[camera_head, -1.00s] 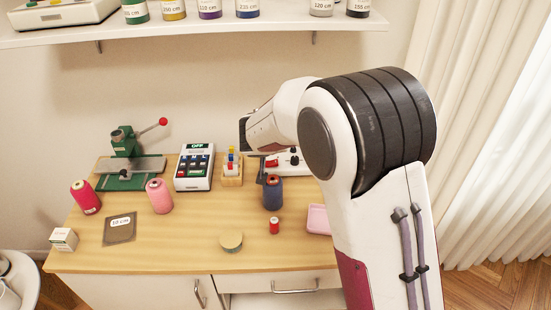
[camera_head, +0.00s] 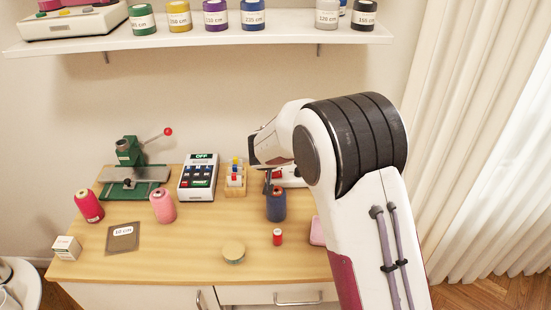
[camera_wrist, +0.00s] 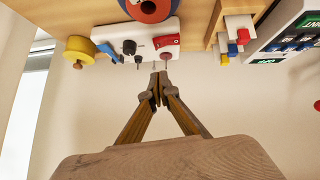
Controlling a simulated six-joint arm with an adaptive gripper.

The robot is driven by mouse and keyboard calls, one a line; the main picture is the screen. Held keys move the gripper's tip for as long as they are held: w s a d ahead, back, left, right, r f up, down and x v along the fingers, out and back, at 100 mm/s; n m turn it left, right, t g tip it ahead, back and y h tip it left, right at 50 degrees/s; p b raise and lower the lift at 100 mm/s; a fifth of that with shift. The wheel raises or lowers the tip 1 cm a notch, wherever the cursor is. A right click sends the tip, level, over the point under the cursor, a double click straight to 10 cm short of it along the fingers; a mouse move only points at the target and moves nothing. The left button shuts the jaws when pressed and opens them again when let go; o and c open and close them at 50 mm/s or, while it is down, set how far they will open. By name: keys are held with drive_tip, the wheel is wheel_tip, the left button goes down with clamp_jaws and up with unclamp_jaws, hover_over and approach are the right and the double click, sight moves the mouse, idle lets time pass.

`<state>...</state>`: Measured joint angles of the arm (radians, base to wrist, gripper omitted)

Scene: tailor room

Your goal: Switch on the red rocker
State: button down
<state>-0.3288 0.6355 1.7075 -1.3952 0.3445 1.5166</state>
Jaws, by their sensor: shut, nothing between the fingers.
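The red rocker (camera_wrist: 166,41) sits at one end of a white switch panel (camera_wrist: 128,31) in the wrist view, beside black knobs and small pins. In the head view the panel (camera_head: 292,181) is mostly hidden behind my arm and a dark blue spool; a bit of red shows on it. My gripper (camera_wrist: 160,78) is shut and empty. In the wrist view its fingertips point at the panel's edge near the rocker and appear apart from it. In the head view the gripper is partly hidden behind the blue spool.
The dark blue spool (camera_head: 276,204) stands in front of the panel, close to my gripper. A wooden holder (camera_head: 235,186) with coloured pieces and a keypad box (camera_head: 198,178) reading OFF stand to the left.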

sight(280, 170)
drive_tip(key=x, duration=0.5)
drive_tip(key=shift+s+f, duration=0.1)
drive_tip(key=shift+d+f, duration=0.15)
drive_tip(key=shift+f, duration=0.7)
drive_tip(key=shift+d+f, duration=0.15)
drive_tip(key=shift+f, duration=0.75)
